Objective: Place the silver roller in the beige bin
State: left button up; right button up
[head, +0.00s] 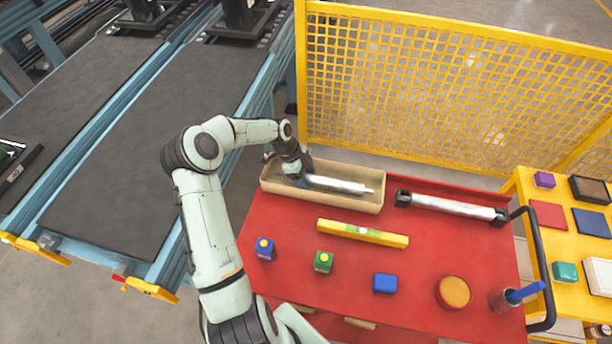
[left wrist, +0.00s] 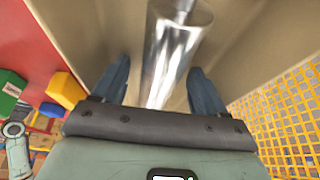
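The silver roller (head: 338,184) lies lengthwise inside the beige bin (head: 352,205) at the back left of the red cart in the head view. Its thin shaft end points right, and its left end is hidden by my left gripper (head: 302,178). In the left wrist view the roller (left wrist: 170,50) lies between the two blue fingers of my left gripper (left wrist: 160,85), with a gap on each side, so the gripper is open around it. The bin wall and floor show behind it. My right gripper is not in view.
A cylinder with black ends (head: 450,206) lies right of the bin. A yellow level (head: 362,233), several small blocks, a round orange-topped piece (head: 453,292) and a cup (head: 502,299) stand on the red cart (head: 330,280). A yellow mesh fence (head: 440,90) rises behind.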

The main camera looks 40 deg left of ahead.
pick_arm(q)
jog(key=v, duration=1.2)
jog(key=shift+d, duration=0.1)
dwell(0.4)
